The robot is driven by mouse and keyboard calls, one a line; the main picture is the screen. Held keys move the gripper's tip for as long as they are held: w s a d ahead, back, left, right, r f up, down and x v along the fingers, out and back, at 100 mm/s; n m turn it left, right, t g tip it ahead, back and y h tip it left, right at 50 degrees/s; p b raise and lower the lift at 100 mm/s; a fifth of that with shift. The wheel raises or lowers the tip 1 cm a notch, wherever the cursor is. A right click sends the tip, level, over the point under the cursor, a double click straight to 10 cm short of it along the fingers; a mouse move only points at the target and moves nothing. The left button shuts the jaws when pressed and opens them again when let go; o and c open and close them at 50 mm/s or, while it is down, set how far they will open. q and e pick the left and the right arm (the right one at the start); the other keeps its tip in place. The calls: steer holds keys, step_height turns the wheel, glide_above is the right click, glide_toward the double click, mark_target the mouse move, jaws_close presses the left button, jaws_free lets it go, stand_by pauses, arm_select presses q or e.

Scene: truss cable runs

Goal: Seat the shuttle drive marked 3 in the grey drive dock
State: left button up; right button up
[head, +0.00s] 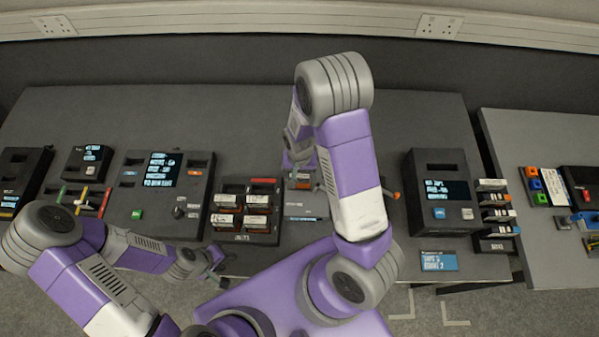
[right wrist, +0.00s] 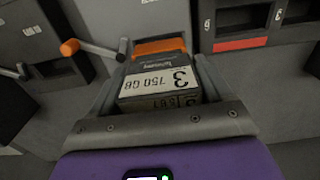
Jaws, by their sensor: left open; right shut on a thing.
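The drive marked 3 (right wrist: 160,84) is a dark block with a white label reading 3 and 750 GB and an orange end. My right gripper (right wrist: 158,95) is shut on it, with a finger along each side. In the head view, my right gripper (head: 302,182) is low over the table's middle, and my arm partly covers that area. My left gripper (head: 214,277) is open and empty near the table's front edge.
A rack (head: 246,237) with several labelled drives stands left of my right gripper. A large grey console (head: 150,205) is further left. A dark unit with a screen (head: 438,165) and stacked cartridges (head: 495,215) stand at right.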

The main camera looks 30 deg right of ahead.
arm_select(q)
steer(key=shift+f+b, duration=0.9)
arm_select(e)
steer(key=shift+f, duration=1)
stand_by(0.4)
